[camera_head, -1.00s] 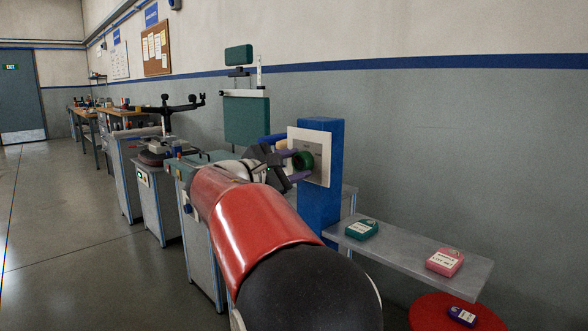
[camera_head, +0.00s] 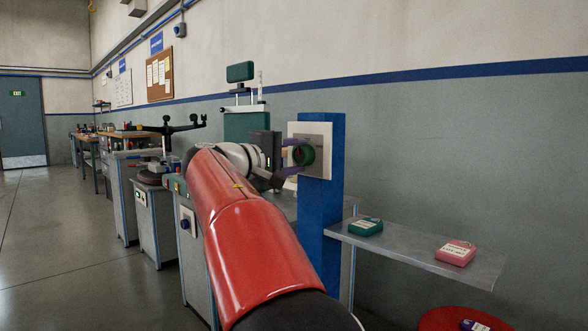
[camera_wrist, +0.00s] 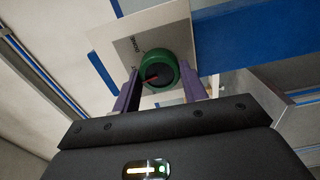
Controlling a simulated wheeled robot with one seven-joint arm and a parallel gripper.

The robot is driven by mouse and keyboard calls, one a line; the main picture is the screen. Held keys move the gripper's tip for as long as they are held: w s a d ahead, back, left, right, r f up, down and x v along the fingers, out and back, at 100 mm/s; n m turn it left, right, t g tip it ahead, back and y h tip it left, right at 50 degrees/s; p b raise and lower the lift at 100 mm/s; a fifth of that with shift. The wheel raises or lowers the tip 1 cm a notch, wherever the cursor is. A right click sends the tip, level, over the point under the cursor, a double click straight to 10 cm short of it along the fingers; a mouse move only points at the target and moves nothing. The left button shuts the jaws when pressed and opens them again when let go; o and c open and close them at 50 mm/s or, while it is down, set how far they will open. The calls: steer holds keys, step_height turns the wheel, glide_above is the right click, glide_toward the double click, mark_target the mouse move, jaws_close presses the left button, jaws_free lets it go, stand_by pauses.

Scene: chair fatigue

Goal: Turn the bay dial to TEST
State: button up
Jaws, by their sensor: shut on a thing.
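The bay dial is a round green knob (camera_head: 304,155) with a dark face on a pale plate (camera_head: 323,141), fixed to a blue post (camera_head: 333,222). In the wrist view the dial (camera_wrist: 158,72) has a red pointer mark, which points left and slightly down there. My gripper (camera_head: 298,156) has purple fingers. It is shut on the dial, one finger on each side. In the wrist view my gripper (camera_wrist: 160,85) reaches up to the dial's rim, and the rim and face stay visible.
A grey shelf (camera_head: 415,252) juts right from the post, holding a teal padlock-like block (camera_head: 366,227) and a pink one (camera_head: 456,253). A red round top (camera_head: 440,318) with a purple block (camera_head: 474,325) is below. Benches and machines line the wall; floor at left is clear.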

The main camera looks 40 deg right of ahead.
steer(key=shift+f+m+b, duration=0.15)
steer(key=shift+m+b, duration=0.3)
steer(key=shift+m, duration=0.25)
steer(key=o, duration=1)
steer(key=shift+a, duration=0.1)
steer(key=a, duration=0.7)
steer(key=shift+s+a, duration=0.3)
steer(key=shift+a, duration=0.05)
